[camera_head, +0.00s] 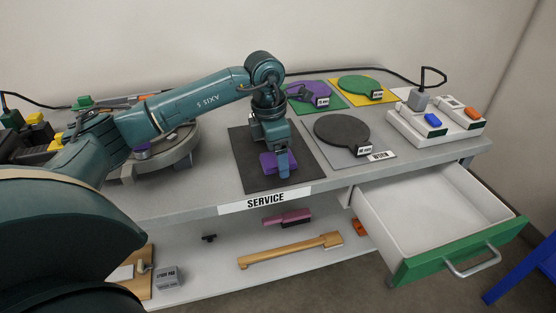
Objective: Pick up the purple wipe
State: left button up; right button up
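The purple wipe (267,163) is a small purple block on the dark mat (245,167) marked SERVICE, near the front of the cart top. My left gripper (283,164) points down at it from above. One finger covers part of the wipe's front, and the other finger is hidden behind the hand or the wipe. I cannot tell whether the fingers are closed on it or just around it, or whether the wipe touches the mat. My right gripper is out of view.
Heater discs (342,128) on coloured plates lie to the right. A white switch box (424,130) stands at the far right, above an open, empty drawer (409,203). The shelf below holds a wooden-coloured tool (290,251) and a pink brush (287,217).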

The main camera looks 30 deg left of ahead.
pick_arm(q)
jog(key=c, duration=1.1)
jog(key=shift+o, duration=0.2)
notch_tip(320, 180, up, 10)
